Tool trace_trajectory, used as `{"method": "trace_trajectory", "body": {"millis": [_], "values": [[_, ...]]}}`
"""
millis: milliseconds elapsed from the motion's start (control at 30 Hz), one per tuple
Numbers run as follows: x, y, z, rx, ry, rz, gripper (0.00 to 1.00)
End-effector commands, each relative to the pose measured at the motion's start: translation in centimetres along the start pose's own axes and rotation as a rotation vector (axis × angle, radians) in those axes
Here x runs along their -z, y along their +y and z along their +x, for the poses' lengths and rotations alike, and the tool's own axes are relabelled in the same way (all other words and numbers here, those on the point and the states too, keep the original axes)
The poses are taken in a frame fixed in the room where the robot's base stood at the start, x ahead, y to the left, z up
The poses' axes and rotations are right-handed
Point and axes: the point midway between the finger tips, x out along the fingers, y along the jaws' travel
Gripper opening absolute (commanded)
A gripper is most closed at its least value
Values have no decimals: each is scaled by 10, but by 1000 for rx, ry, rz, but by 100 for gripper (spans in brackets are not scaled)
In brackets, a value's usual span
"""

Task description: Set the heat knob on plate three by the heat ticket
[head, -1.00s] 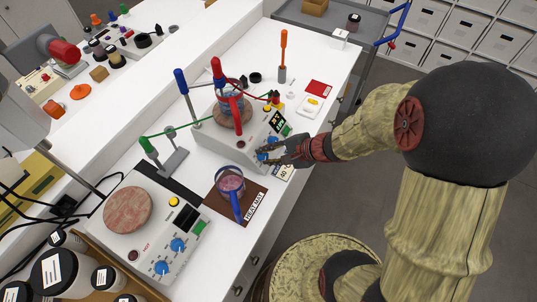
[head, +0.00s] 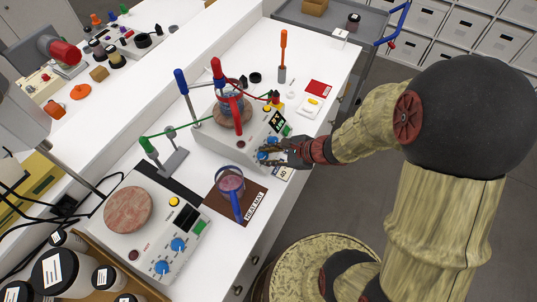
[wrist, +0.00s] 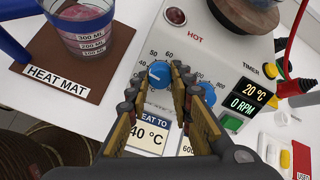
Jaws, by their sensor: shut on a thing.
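The far hotplate (head: 207,138) carries a beaker (head: 232,97) on its round top. Its display (wrist: 248,95) reads 20 °C and 0 RPM in the wrist view. My gripper (head: 265,153) is at its front panel. In the wrist view my gripper (wrist: 159,82) has its fingers on both sides of the blue heat knob (wrist: 159,73), shut on it. A white mark shows on the knob; its exact setting is hard to read. Dial numbers such as 40, 50 and 60 ring it. The heat ticket (wrist: 148,138), partly hidden by the fingers, reads 40 °C. A second blue knob (wrist: 208,93) is beside the right finger.
A beaker (head: 230,183) with pink liquid stands on the brown heat mat (head: 258,190), left of my gripper. A nearer hotplate (head: 128,211) stands at lower left. Stands with coloured clamps rise behind. A red card (head: 319,88) lies at the right.

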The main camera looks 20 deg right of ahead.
Motion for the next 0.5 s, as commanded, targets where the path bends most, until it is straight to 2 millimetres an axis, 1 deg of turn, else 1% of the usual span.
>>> {"method": "trace_trajectory", "body": {"millis": [467, 500], "values": [[0, 0, 0, 0, 0, 14, 0], [0, 0, 0, 0, 0, 14, 24]]}}
